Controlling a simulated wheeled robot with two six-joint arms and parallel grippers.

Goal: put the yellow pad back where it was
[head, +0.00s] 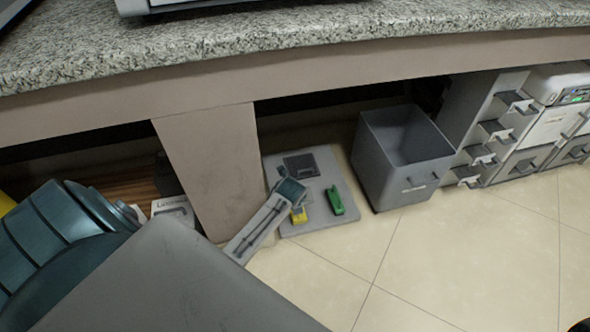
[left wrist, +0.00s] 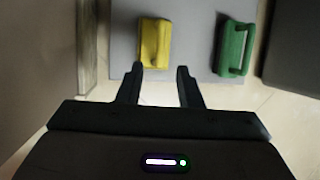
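The yellow pad (head: 299,215) is a small yellow block with a raised handle. It lies on a grey board (head: 318,224) on the floor under the counter, and also shows in the left wrist view (left wrist: 155,43). A green pad (head: 335,201) of similar shape lies to its right on the board, also in the left wrist view (left wrist: 233,48). My left gripper (left wrist: 160,72) is open and empty. In the left wrist view the yellow pad is just beyond its fingertips, nearer the left finger; I cannot tell if they touch. My right gripper is not in view.
A dark grey square (head: 301,165) lies at the back of the board. A grey open bin (head: 393,182) stands right of it, with grey drawers (head: 489,150) beyond. A support panel (head: 212,165) stands left under the granite counter (head: 300,40). The front floor is clear.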

